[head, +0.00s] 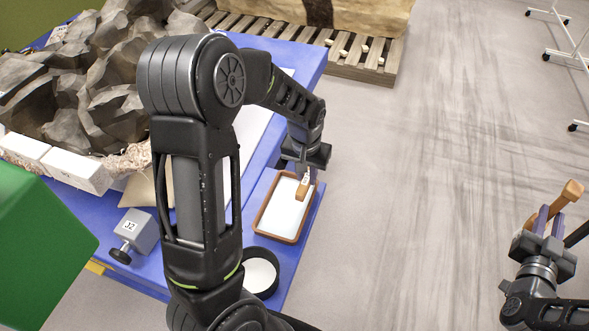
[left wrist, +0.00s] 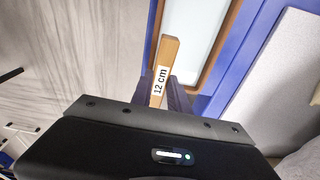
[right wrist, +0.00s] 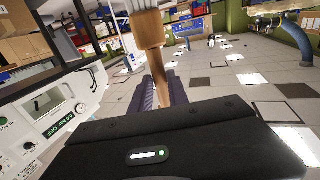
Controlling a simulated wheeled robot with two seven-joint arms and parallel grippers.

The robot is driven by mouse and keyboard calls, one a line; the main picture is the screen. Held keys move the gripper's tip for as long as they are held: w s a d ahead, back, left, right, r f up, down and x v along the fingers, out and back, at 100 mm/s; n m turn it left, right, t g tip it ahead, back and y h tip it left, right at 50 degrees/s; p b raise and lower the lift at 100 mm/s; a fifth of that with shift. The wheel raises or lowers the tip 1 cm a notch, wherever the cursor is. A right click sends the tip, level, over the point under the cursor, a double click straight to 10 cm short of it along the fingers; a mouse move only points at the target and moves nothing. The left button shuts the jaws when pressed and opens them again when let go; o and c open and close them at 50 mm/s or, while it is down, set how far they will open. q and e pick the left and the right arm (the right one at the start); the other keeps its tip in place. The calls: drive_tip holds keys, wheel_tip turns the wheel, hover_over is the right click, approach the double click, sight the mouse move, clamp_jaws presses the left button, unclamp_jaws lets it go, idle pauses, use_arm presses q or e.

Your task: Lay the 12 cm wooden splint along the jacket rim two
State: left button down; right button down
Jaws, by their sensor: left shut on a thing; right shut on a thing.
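My left gripper (head: 303,171) is shut on the wooden splint (head: 302,192), a short light-brown stick. The splint is over the white-bottomed tray with a brown rim (head: 257,211); I cannot tell whether it touches the tray. In the left wrist view the splint (left wrist: 166,55) sticks out from the fingers, its label reading "12 cm". My right gripper (head: 545,222) is shut on a wooden-handled tool (head: 569,194), off the table at the right. The tool also shows in the right wrist view (right wrist: 147,28). White blocks (head: 75,168) edge the grey rock (head: 95,105); my left arm hides part of this area.
The blue table (head: 297,55) carries a grey block marked 32 (head: 140,228) and a black round dish (head: 262,272). A green box (head: 40,250) stands at the near left. A wooden pallet (head: 350,65) lies behind.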

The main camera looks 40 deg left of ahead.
use_arm(q)
drive_tip(key=d+f+m, duration=0.1)
drive_tip(key=d+f, duration=0.2)
drive_tip(key=d, duration=0.4)
drive_tip(key=w+d+f+m, duration=0.1)
drive_tip(key=d+f+m, duration=0.1)
drive_tip(key=d, duration=0.5)
drive_tip(key=shift+w+f, duration=0.2)
drive_tip(key=shift+f, duration=0.65)
drive_tip(key=shift+d, duration=0.1)
